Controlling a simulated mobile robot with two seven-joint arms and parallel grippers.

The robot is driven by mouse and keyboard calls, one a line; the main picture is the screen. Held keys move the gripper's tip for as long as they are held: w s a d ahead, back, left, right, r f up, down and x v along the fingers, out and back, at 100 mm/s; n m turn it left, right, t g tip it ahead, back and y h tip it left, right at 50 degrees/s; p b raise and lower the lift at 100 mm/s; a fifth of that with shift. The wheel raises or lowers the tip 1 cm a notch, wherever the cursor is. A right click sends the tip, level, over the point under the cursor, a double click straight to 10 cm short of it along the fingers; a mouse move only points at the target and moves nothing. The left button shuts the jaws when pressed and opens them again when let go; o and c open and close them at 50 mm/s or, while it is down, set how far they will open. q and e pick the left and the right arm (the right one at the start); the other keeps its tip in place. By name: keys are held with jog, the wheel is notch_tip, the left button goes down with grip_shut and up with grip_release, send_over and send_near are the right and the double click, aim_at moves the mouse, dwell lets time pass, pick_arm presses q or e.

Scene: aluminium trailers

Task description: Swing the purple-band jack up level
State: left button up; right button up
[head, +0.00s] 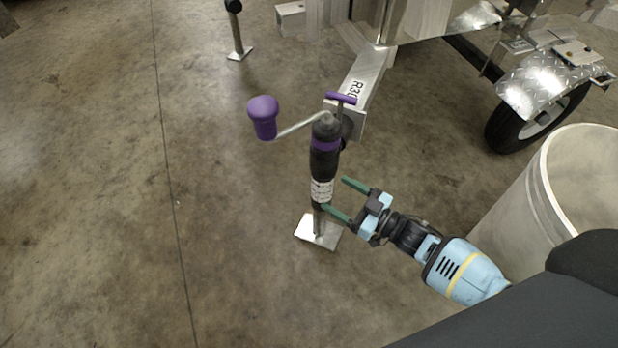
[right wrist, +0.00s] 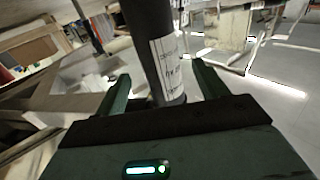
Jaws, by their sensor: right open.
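The purple-band jack (head: 325,165) stands upright beside the trailer's frame end, with its silver foot plate (head: 318,232) low at the floor. It has a dark tube, a purple band, a white label and a crank with a purple knob (head: 263,116). A purple pull handle (head: 341,98) shows at the jack's mount. My right gripper (head: 338,194) is open, its green fingers pointing at the lower tube near the label. In the right wrist view the tube (right wrist: 152,50) stands between the two fingers (right wrist: 158,88); I cannot tell whether they touch it. My left gripper is not in view.
The aluminium trailer frame marked R30 (head: 362,82) runs back from the jack. Another jack (head: 236,30) stands at the back left. A trailer wheel (head: 535,118) and a large pale barrel (head: 540,190) are at the right. The floor at the left is clear.

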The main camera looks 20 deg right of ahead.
aim_at(316, 181)
jog(key=shift+w, duration=0.1)
jog(key=shift+w+a, duration=0.25)
jog(key=b+x, duration=0.2)
jog(key=x, duration=0.3)
jog(key=shift+w+a, duration=0.25)
jog(key=shift+w, duration=0.1)
jog(key=shift+w+a, duration=0.3)
jog(key=shift+w, duration=0.1)
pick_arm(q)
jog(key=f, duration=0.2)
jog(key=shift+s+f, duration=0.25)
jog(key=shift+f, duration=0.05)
pick_arm(e)
jog(key=c, duration=1.1)
jog(key=shift+c, duration=1.3)
pick_arm(q)
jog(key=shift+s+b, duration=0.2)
jog(key=shift+b, duration=0.1)
